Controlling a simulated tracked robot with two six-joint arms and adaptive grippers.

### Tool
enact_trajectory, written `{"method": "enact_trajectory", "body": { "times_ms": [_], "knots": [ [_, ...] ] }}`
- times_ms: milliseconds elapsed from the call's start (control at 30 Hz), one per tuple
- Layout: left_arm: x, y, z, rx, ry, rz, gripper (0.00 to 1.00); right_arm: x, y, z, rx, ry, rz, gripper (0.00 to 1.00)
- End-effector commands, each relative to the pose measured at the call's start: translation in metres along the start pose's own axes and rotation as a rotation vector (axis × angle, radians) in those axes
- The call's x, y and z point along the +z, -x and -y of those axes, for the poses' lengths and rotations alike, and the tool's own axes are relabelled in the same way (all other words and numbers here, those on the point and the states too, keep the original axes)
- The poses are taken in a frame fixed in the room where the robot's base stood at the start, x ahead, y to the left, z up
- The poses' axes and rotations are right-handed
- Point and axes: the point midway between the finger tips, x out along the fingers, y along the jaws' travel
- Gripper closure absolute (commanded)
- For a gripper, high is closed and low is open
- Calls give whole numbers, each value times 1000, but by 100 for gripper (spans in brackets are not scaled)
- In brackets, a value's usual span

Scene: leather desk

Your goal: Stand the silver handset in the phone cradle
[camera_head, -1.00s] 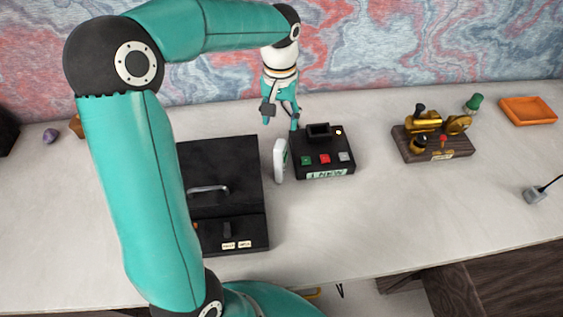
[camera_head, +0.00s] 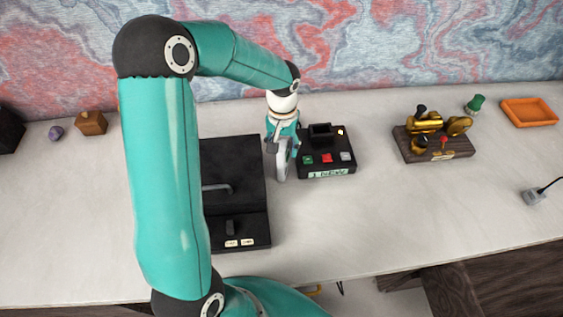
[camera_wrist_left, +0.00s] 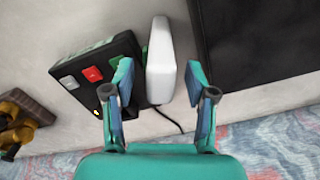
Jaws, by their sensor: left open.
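The silver handset (camera_head: 281,170) stands on edge on the desk, just left of the black phone base. In the left wrist view the handset (camera_wrist_left: 161,55) shows as a pale upright slab with one end between my fingers. The phone cradle (camera_head: 320,131) is a dark raised holder at the back of the black base, and it looks empty. My left gripper (camera_head: 283,146) is open, with its fingers on either side of the handset's upper part. In the left wrist view the left gripper (camera_wrist_left: 158,88) shows gaps beside the handset. My right gripper is not in view.
A black box with a handle (camera_head: 238,185) lies close left of the handset. The base has coloured buttons (camera_head: 327,158). A brass device on wood (camera_head: 434,142) and an orange tray (camera_head: 529,112) stand to the right. A cable (camera_wrist_left: 168,119) runs behind the base.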

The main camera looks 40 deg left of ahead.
Motion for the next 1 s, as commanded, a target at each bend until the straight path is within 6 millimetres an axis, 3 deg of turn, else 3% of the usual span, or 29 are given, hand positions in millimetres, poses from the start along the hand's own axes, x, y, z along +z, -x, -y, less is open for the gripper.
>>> {"method": "enact_trajectory", "body": {
  "times_ms": [100,433,1000],
  "knots": [
    [0,0,0,0,0,0,45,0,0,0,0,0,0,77],
    [0,0,0,0,0,0,100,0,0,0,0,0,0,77],
    [0,4,0,0,2,-1,100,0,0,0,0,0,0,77]
  ]
}}
